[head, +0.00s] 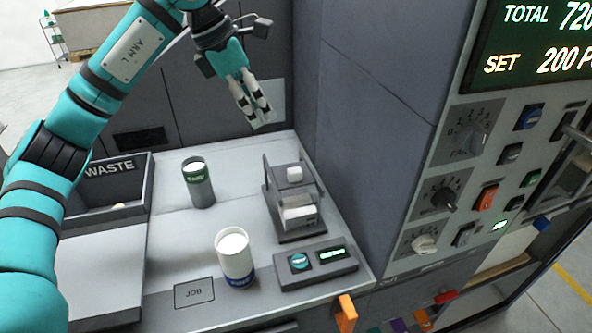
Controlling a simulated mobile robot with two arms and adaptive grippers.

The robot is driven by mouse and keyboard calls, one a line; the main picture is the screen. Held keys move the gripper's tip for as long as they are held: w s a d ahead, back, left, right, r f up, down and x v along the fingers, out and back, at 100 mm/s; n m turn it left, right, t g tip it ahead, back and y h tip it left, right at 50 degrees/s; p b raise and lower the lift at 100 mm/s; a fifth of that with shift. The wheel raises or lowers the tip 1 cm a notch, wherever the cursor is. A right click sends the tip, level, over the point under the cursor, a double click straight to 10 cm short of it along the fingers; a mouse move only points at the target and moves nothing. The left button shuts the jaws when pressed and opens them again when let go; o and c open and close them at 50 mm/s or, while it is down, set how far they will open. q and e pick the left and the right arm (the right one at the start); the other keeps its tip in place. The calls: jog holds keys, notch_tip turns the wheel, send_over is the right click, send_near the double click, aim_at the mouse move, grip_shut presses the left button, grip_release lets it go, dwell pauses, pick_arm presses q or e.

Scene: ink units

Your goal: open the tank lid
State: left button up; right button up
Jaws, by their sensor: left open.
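My left gripper (262,121) hangs at the upper middle of the head view, with its fingers pointing down and nothing between them. It is above the back of the grey worktop, apart from the things standing there. I cannot make out which part is the tank lid in this view. My right gripper is not in view.
On the worktop (165,238) stand a green-banded can (198,184), a blue-banded white can (235,260) and a small grey stand (291,200). A WASTE bin (108,190) is at left. The machine's knob panel (455,205) rises at right. An orange tab (346,312) sticks out at the front.

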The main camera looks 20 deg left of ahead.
pick_arm(q)
jog(key=f, duration=0.1)
jog(key=p, duration=0.4)
send_near(294, 170)
jog(key=x, duration=0.8)
jog(key=shift+d+f, duration=0.1)
jog(key=shift+w+d+f, duration=0.1)
jog(key=shift+w+f, duration=0.05)
jog(key=shift+f, duration=0.3)
grip_shut()
